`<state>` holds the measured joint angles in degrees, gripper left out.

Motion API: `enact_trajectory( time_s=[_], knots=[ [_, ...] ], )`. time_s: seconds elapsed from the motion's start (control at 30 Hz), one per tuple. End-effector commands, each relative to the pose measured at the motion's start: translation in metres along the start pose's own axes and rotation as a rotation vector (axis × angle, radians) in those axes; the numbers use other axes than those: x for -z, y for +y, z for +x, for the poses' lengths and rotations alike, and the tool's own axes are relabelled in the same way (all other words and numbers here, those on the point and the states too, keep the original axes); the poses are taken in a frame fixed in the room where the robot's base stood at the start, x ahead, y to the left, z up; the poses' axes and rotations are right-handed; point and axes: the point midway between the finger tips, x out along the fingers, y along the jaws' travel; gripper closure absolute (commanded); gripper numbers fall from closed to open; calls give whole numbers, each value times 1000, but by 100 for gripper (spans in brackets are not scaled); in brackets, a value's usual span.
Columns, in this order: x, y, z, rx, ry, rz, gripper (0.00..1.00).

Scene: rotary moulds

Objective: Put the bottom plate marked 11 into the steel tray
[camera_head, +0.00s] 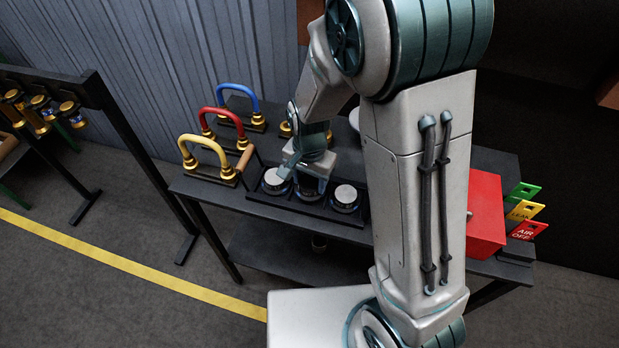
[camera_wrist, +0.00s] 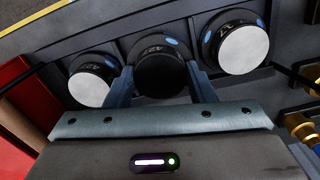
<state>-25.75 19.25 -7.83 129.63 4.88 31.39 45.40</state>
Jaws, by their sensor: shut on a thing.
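My gripper (camera_head: 311,176) reaches down over the middle of a row of three round pieces on the black table. In the wrist view my gripper (camera_wrist: 162,82) has one finger on each side of the dark middle round piece (camera_wrist: 160,68) and is shut on it. That piece appears to be still in its place in the row. A left piece (camera_wrist: 90,86) and a right piece (camera_wrist: 243,50) have pale round tops and sit apart from the fingers. Markings on the dark sides are too small and blurred to read surely. I cannot make out the steel tray.
Blue (camera_head: 239,93), red (camera_head: 222,118) and yellow (camera_head: 205,150) handles stand left of the row. A red box (camera_head: 486,215) and coloured tags (camera_head: 525,210) are at the right. A rack (camera_head: 95,95) with hanging gold parts stands at far left. My arm hides the table's middle.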

Motion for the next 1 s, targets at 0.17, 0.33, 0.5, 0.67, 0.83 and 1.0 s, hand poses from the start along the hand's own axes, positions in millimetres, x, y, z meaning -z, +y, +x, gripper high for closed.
enact_trajectory(
  time_s=[0.17, 0.33, 0.5, 0.67, 0.83, 1.0],
  knots=[
    [0, 0, 4, 1, 1, 0, 82],
    [0, 0, 6, 1, 1, 0, 82],
    [0, 0, 10, 1, 1, 0, 82],
    [0, 0, 11, 2, 1, 0, 82],
    [0, 0, 11, 2, 1, 0, 82],
    [0, 0, 11, 1, 1, 0, 25]
  ],
)
